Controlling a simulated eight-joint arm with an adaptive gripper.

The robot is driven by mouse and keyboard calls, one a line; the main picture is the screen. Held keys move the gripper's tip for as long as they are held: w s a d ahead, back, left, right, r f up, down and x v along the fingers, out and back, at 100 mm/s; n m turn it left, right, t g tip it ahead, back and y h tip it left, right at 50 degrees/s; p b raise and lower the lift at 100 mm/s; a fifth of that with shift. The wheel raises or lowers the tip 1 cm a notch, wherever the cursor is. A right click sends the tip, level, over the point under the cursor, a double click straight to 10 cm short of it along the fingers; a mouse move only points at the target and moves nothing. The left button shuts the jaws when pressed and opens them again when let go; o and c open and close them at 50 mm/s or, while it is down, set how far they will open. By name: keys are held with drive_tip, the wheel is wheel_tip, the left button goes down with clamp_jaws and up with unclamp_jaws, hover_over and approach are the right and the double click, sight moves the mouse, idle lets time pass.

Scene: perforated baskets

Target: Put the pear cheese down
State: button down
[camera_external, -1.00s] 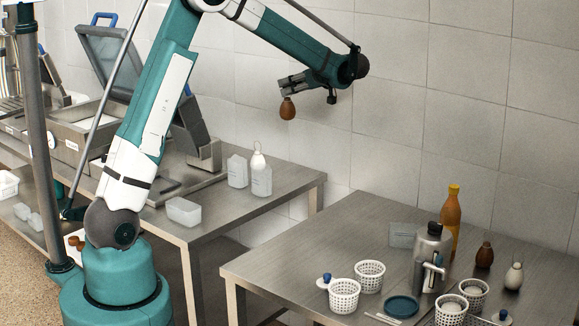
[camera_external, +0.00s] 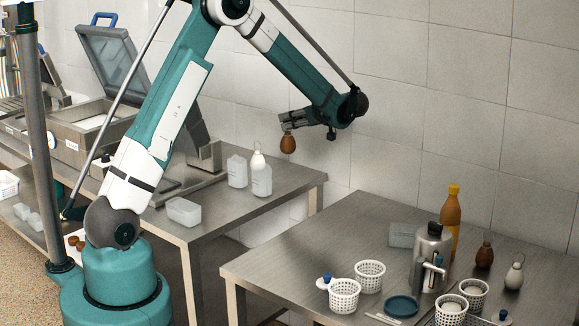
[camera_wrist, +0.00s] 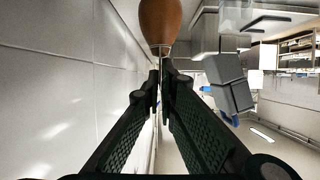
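A brown pear cheese (camera_external: 288,145) hangs in the air below my gripper (camera_external: 285,126) in the external view. My gripper is shut on its narrow neck and holds it above the back table, near that table's right end. In the wrist view the brown cheese (camera_wrist: 160,20) shows at the top, with its neck at the tips of my gripper (camera_wrist: 162,76). A second brown pear cheese (camera_external: 484,255) and a white pear cheese (camera_external: 514,275) stand on the right table.
The right table (camera_external: 290,255) has a bare left part. On it stand a white perforated basket (camera_external: 344,296), several similar baskets, a metal flask (camera_external: 432,258), an orange bottle (camera_external: 451,222) and a dark teal dish (camera_external: 401,306). White bottles (camera_external: 237,171) stand on the back table.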

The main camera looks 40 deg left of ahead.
sight(294, 147)
idle(0.3)
drive_tip(key=shift+f+b, duration=0.3)
drive_tip(key=shift+f, duration=2.8)
drive_tip(key=shift+f, duration=0.1)
drive_tip(key=shift+f, duration=1.75)
drive_tip(key=shift+f+b, duration=0.15)
drive_tip(key=shift+b, duration=0.2)
drive_tip(key=c, duration=2.7)
unclamp_jaws()
drive_tip(key=p+v, duration=0.1)
drive_tip(key=v, duration=1.1)
